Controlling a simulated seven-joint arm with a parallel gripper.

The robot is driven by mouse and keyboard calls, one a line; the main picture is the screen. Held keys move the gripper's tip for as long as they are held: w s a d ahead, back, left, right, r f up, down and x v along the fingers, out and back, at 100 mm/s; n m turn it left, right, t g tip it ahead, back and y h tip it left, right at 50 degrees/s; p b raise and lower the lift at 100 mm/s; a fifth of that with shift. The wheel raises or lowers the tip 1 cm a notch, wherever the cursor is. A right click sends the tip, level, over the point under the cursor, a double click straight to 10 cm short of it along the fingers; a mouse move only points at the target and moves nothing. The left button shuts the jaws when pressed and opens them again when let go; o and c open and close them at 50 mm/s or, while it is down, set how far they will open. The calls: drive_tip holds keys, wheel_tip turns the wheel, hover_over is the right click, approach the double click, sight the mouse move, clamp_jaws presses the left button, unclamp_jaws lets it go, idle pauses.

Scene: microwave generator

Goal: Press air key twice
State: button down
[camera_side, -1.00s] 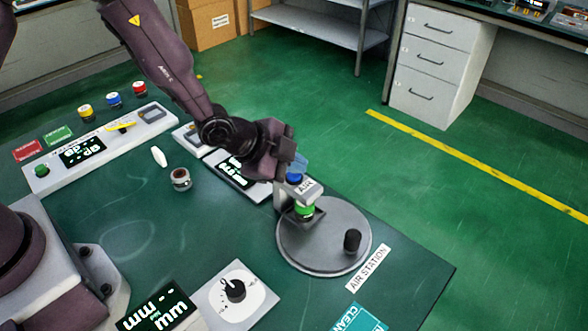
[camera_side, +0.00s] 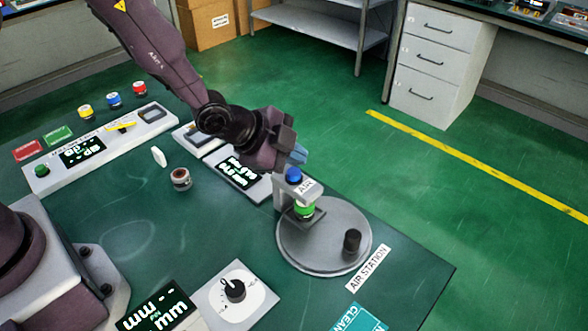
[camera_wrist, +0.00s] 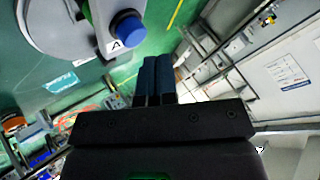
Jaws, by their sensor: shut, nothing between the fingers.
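The air key is a blue round button (camera_side: 294,175) on top of a grey post labelled AIR (camera_side: 305,187). The post stands on the round grey air station plate (camera_side: 325,252), with a green part (camera_side: 304,211) under its head. My gripper (camera_side: 299,154) is shut and empty, just above and behind the blue button, apart from it in the side view. In the wrist view the shut blue fingertips (camera_wrist: 156,62) lie to the lower right of the blue button (camera_wrist: 127,27), with a gap visible between them in the picture.
A black knob (camera_side: 352,241) stands on the plate's right side. A display box (camera_side: 238,174) sits left of the post, and a small round container (camera_side: 181,179) lies further left. A dial box (camera_side: 235,292) is at the front. The table's right edge is close to the station.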

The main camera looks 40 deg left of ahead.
sight(294, 174)
drive_tip(key=shift+r, duration=2.45)
drive_tip(key=s+a+r+n+g+y, duration=0.1)
drive_tip(key=s+a+r+n, duration=0.3)
drive_tip(key=s, duration=0.4)
drive_tip(key=s+a+r+n+g+y, duration=0.1)
drive_tip(key=s+a+r+n, duration=0.4)
drive_tip(key=s+r, duration=0.2)
drive_tip(key=s+a+r+n+y, duration=0.1)
drive_tip(key=s+a+r+n, duration=0.3)
drive_tip(key=s, duration=0.5)
drive_tip(key=shift+a+r+n+g+y, duration=0.4)
drive_tip(key=shift+a+r, duration=0.05)
drive_tip(key=shift+r, duration=0.2)
